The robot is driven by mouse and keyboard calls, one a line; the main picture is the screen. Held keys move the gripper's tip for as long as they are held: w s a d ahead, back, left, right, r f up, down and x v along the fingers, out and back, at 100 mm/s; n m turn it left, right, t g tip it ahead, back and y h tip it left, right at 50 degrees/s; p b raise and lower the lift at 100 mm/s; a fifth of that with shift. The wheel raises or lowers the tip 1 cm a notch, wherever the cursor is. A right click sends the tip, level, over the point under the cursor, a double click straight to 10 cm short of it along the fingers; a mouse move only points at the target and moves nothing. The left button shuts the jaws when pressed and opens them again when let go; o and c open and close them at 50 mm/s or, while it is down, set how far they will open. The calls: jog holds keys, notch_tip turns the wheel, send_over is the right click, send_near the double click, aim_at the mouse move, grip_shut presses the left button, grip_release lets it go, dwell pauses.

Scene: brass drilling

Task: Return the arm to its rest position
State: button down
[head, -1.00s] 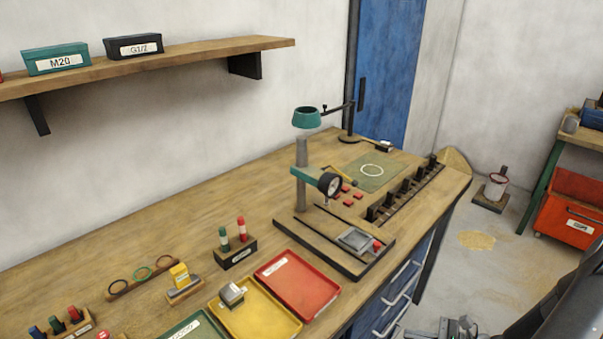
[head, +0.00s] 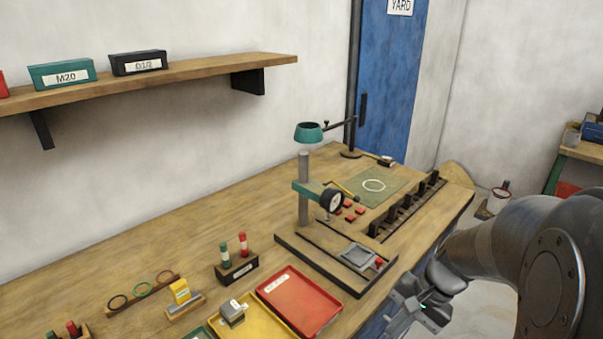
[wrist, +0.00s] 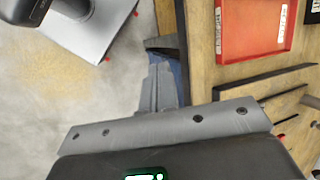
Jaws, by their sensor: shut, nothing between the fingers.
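My arm fills the right side of the head view, with my gripper (head: 402,316) low beside the front edge of the workbench (head: 130,248). In the wrist view my gripper (wrist: 164,75) shows its fingers together with nothing held, over the bench edge and the pale floor. Its fingertips are partly hard to make out against the bench drawers in the head view.
A red tray (head: 300,298) and a yellow tray (head: 262,325) with a small block (head: 232,312) lie near the front edge. A gauge stand (head: 303,205) rises behind my gripper. A black slotted rack (head: 408,205) stands farther back. The bench's left middle is clear.

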jog(key=s+a+r+n+t+h, duration=0.2)
jog(key=s+r+n+t, duration=0.1)
jog(key=r, duration=0.3)
jog(key=s+a+r+n+t+h, duration=0.2)
jog(key=s+r+n+t+h, duration=0.1)
jog(key=r, duration=0.4)
jog(key=shift+s+r+n, duration=0.2)
jog(key=shift+s+n, duration=0.4)
jog(key=shift+s, duration=0.35)
